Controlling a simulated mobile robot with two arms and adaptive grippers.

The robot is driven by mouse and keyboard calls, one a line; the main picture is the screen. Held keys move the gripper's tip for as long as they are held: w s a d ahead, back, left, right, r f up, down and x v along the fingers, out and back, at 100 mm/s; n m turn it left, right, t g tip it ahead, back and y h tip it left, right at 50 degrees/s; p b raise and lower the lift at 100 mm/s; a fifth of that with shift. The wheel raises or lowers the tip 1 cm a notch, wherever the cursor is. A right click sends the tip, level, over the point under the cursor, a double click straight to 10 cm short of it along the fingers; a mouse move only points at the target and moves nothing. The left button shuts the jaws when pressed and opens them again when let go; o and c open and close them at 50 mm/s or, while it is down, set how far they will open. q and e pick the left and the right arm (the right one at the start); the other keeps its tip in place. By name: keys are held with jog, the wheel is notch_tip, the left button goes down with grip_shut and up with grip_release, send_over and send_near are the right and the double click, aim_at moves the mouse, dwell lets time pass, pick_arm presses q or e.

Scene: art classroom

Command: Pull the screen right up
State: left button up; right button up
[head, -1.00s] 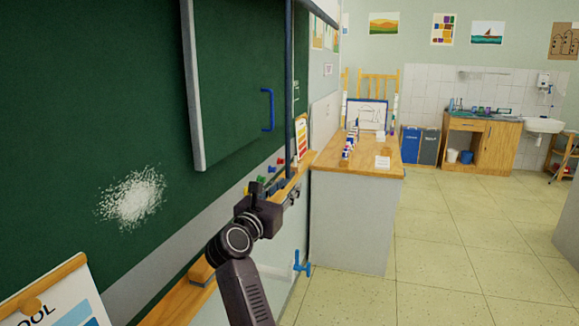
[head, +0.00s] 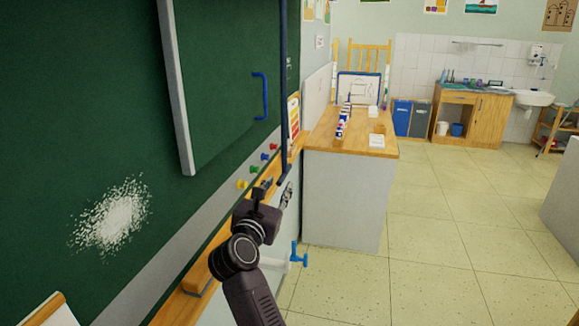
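No roll-down screen can be made out for certain. A dark green board panel (head: 215,85) with a pale grey edge and a blue handle (head: 260,95) stands out from the green wall board. A wooden-railed white sheet (head: 48,312) shows only partly at the bottom left corner. My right gripper (head: 273,192) is seen from behind, below and in front of the panel, near the board's ledge. Its fingers look apart, with nothing seen between them. It is clear of the blue handle. My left gripper is out of view.
A wooden ledge (head: 207,262) runs under the board, with coloured magnets (head: 264,157) above it. A blue tap-like fitting (head: 298,254) juts out low beside my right arm. A wood-topped counter (head: 345,146) stands ahead. The tiled floor (head: 450,220) to the right is clear.

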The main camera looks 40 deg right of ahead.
aim_at(285, 173)
jog(key=shift+w+d, duration=0.35)
jog(key=shift+w, duration=0.1)
jog(key=p+x, duration=0.2)
jog(key=x, duration=0.5)
grip_shut()
